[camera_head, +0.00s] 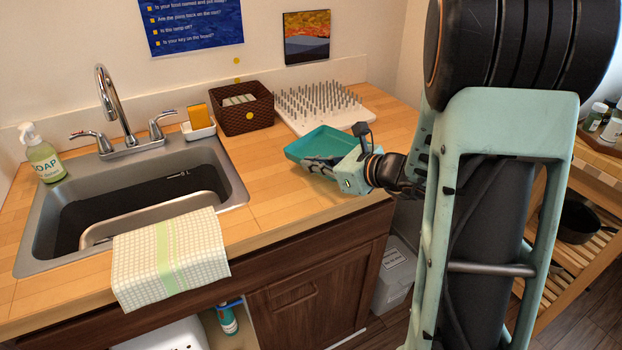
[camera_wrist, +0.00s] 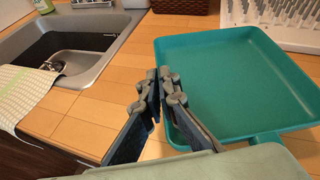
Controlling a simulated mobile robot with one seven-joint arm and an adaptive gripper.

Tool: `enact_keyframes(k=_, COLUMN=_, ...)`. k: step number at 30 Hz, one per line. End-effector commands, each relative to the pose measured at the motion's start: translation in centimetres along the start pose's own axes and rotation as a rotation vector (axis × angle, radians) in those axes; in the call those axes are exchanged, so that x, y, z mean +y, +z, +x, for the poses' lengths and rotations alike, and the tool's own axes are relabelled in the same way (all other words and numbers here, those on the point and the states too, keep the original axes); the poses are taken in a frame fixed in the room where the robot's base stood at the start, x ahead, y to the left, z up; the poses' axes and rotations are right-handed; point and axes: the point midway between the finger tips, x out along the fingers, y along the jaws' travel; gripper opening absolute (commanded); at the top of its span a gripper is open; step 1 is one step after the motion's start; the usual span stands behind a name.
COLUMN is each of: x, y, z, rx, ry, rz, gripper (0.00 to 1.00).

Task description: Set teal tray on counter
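The teal tray (camera_head: 322,141) is roughly level over the right part of the wooden counter (camera_head: 262,183), in front of the drying rack. I cannot tell whether its whole underside touches the wood. My gripper (camera_head: 320,166) reaches in from the right at the tray's near side. In the wrist view, the fingers of my gripper (camera_wrist: 163,80) are close together at the left wall of the teal tray (camera_wrist: 235,85), one finger inside and one outside, pinching the rim. The tray is empty. Part of its near side is hidden by the fingers.
A white pegged drying rack (camera_head: 322,104) stands just behind the tray. A brown basket (camera_head: 243,107) and a sponge holder (camera_head: 198,128) are to its left. The sink (camera_head: 130,195) and a draped towel (camera_head: 170,258) are further left. Bare counter lies between sink and tray.

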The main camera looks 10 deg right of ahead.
Motion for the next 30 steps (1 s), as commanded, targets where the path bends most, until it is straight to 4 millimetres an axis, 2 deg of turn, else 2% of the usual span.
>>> enact_keyframes(k=3, x=-0.2, y=-0.9, z=1.1, rx=0.0, ry=0.001, rz=-0.001, gripper=0.0)
enact_keyframes(k=9, x=0.1, y=-3.3, z=2.0, rx=-0.001, ry=0.001, rz=-0.001, gripper=0.0)
enact_keyframes(k=23, x=0.2, y=-3.8, z=2.2, rx=-0.001, ry=0.0, rz=-0.001, gripper=0.0)
enact_keyframes(k=28, x=0.2, y=-3.6, z=2.1, rx=0.0, ry=0.0, rz=-0.001, gripper=0.2)
enact_keyframes(k=30, x=0.2, y=-3.6, z=2.1, rx=0.0, ry=0.0, rz=-0.001, gripper=0.22)
